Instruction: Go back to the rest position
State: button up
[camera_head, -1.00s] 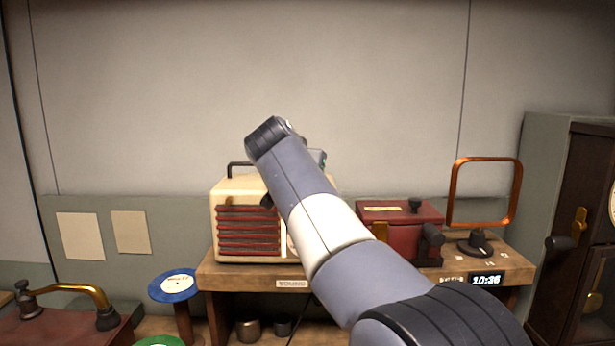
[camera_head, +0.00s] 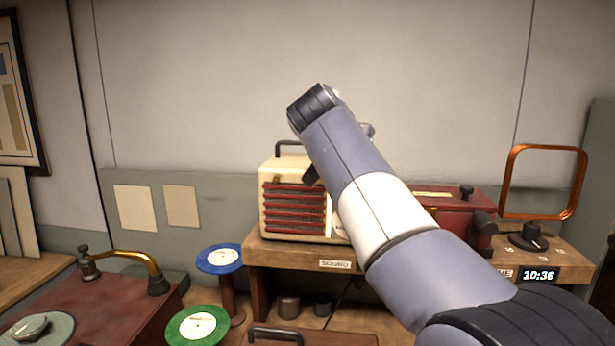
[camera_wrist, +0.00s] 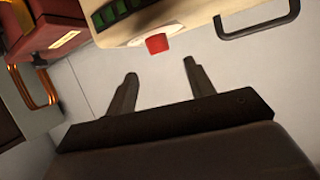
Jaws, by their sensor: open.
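My gripper (camera_wrist: 160,88) shows in the wrist view with its two dark fingers apart and nothing between them. In the head view my arm rises from the lower right toward the upper middle, and its fingers are hidden there. The arm passes in front of the shelf. A cream radio (camera_head: 290,225) with red slats and a dark handle stands on the wooden shelf (camera_head: 290,252), behind the arm. In the wrist view the cream radio (camera_wrist: 185,22) with a red knob (camera_wrist: 157,43) lies just beyond the fingertips, apart from them.
A red box (camera_head: 440,207) and an orange loop antenna (camera_head: 509,180) stand right of the radio. A blue disc (camera_head: 205,262), a green disc (camera_head: 180,328) and a dark red case with a brass arm (camera_head: 135,262) are at lower left.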

jog(key=p+x, duration=0.2)
jog(key=x, duration=0.7)
jog(key=shift+s+r+y, duration=0.1)
jog(key=shift+y, duration=0.2)
jog(key=shift+n, duration=0.3)
jog(key=shift+a, duration=0.1)
